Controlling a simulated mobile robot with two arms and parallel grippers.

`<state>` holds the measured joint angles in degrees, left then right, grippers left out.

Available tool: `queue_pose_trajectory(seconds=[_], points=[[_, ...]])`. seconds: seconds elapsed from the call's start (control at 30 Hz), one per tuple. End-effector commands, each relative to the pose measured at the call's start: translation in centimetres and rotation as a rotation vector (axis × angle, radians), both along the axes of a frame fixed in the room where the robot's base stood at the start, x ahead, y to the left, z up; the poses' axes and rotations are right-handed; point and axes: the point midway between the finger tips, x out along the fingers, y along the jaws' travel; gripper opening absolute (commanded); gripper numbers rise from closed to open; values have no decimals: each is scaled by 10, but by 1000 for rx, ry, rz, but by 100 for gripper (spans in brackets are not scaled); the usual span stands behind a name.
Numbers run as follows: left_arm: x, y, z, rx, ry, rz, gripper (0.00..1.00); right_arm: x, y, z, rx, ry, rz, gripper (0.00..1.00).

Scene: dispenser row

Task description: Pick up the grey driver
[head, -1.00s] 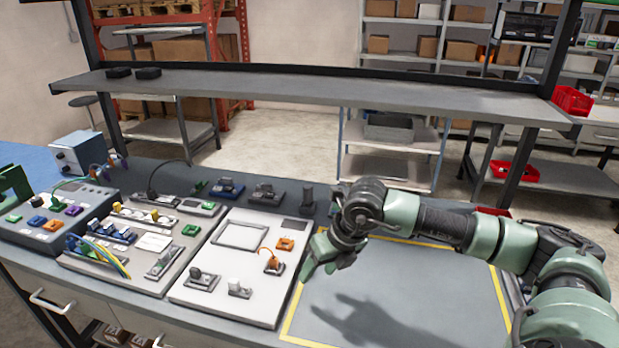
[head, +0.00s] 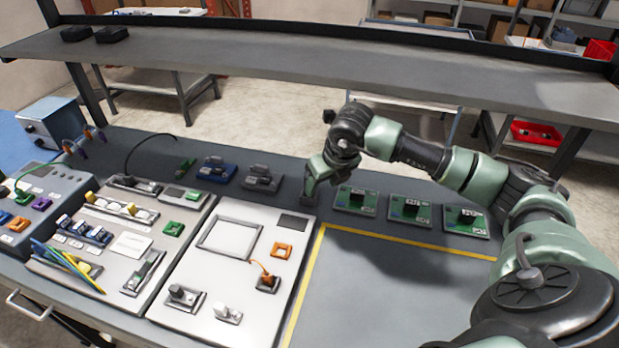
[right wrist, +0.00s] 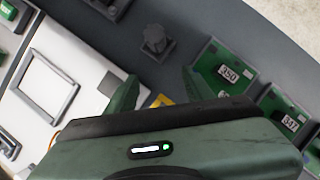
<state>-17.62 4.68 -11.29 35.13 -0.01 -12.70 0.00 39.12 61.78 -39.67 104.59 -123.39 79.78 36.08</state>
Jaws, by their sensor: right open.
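A dark grey upright piece with a knob-like top, which I take for the grey driver (right wrist: 157,42), stands on the grey bench top in the right wrist view. In the head view the grey driver (head: 308,200) is partly hidden behind my right gripper (head: 309,184). In the right wrist view the fingers of my right gripper (right wrist: 160,88) are apart with nothing between them. The driver is just past the fingertips, roughly in line with the gap. I cannot tell its exact height below them. My left gripper is not in view.
Green circuit boards (head: 411,208) lie right of the driver. A white panel (head: 190,268) with sockets is to the left, and grey and blue connector pieces (head: 216,170) are behind it. A yellow-outlined area (head: 390,290) in front is clear. A raised shelf (head: 300,62) spans the back.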

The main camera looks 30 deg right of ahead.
Motion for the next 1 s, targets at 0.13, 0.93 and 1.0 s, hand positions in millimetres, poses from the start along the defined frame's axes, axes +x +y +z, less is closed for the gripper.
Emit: queue_pose_trajectory(seconds=[0.13, 0.93, 1.0], points=[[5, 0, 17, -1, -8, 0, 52, 28, -1, 4, 3, 0, 0, 52], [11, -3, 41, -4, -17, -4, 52, 70, -6, -47, 0, -1, 1, 52], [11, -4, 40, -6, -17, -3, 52, 70, -6, -47, 0, -1, 1, 52]])
